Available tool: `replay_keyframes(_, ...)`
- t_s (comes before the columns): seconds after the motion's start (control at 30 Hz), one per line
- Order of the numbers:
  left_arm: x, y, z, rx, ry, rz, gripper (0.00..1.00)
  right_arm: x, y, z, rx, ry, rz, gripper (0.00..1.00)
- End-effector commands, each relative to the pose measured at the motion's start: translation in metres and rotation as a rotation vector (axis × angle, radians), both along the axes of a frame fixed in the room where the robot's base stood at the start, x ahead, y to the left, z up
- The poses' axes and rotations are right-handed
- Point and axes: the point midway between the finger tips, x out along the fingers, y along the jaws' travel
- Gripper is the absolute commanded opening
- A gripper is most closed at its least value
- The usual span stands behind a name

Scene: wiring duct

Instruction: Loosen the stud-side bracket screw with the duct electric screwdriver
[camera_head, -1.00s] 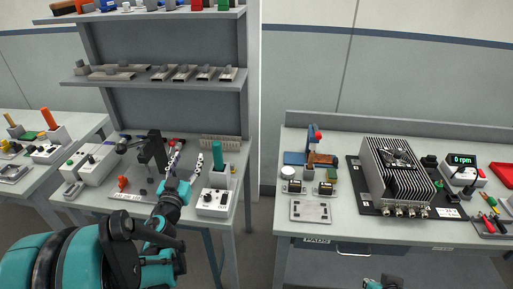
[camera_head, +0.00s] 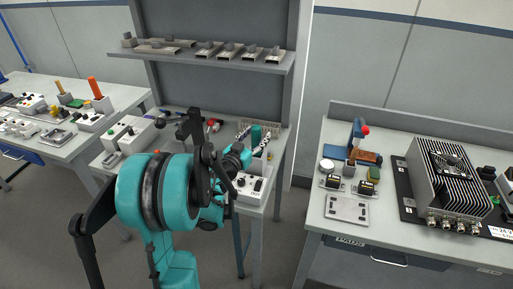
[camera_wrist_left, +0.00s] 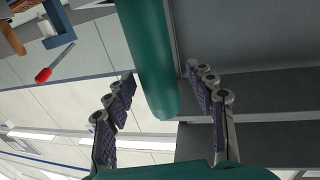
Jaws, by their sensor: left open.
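The electric screwdriver's thick green handle (camera_head: 256,132) stands upright at the right end of the left bench. In the left wrist view the handle (camera_wrist_left: 148,60) reaches down between the fingers. My left gripper (camera_wrist_left: 162,80) is open, with one finger on each side of the handle and visible gaps to it. In the head view my left gripper (camera_head: 254,141) is beside the handle, partly hidden by my arm. The screwdriver's tip and holder are hidden. I cannot make out the stud-side bracket screw. My right gripper is not in view.
A white control box (camera_head: 250,187) sits at the front right of the left bench. A black upright fixture (camera_head: 190,125) stands behind my arm. A shelf (camera_head: 200,58) overhangs the bench. The right bench (camera_head: 300,213) holds a finned unit (camera_head: 445,185) and a blue stand (camera_head: 357,135).

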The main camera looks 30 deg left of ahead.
Motion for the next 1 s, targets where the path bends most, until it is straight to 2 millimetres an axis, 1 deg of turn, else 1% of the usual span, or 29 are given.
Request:
replay_keyframes(0.13, 0.0, 0.0, 0.0, 0.0, 0.0, 0.0, 0.55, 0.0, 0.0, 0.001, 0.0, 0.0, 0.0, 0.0)
replay_keyframes(0.17, 0.0, 0.0, 0.001, 0.0, 0.0, 0.0, 0.47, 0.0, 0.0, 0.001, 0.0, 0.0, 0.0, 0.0)
replay_keyframes(0.2, 0.0, 0.0, 0.0, 0.0, 0.0, 0.0, 0.37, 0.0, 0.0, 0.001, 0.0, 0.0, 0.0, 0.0)
replay_keyframes(0.27, 0.0, 0.0, 0.0, 0.0, 0.0, 0.0, 0.21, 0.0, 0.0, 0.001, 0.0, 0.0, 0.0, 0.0)
replay_keyframes(0.3, 0.0, 0.0, 0.0, 0.0, 0.0, 0.0, 0.1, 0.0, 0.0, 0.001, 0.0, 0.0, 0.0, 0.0)
replay_keyframes(0.33, 0.0, 0.0, 0.0, 0.0, 0.0, 0.0, 0.03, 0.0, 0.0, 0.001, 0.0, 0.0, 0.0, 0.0)
replay_keyframes(0.37, 0.0, 0.0, 0.0, 0.0, 0.0, 0.0, 0.0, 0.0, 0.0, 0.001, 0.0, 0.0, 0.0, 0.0)
replay_keyframes(0.63, -0.001, 0.0, 0.001, 0.0, 0.0, 0.0, 0.0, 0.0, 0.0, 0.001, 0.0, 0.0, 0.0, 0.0)
replay_keyframes(0.77, -0.001, 0.0, 0.007, 0.0, 0.0, 0.0, 0.0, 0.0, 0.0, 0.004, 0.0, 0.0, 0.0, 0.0)
replay_keyframes(0.87, -0.001, 0.0, 0.017, 0.0, 0.0, 0.0, 0.0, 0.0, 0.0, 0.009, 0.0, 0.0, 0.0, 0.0)
replay_keyframes(1.0, -0.001, 0.0, 0.04, 0.0, -0.001, 0.0, 0.0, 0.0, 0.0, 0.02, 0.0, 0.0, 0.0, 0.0)
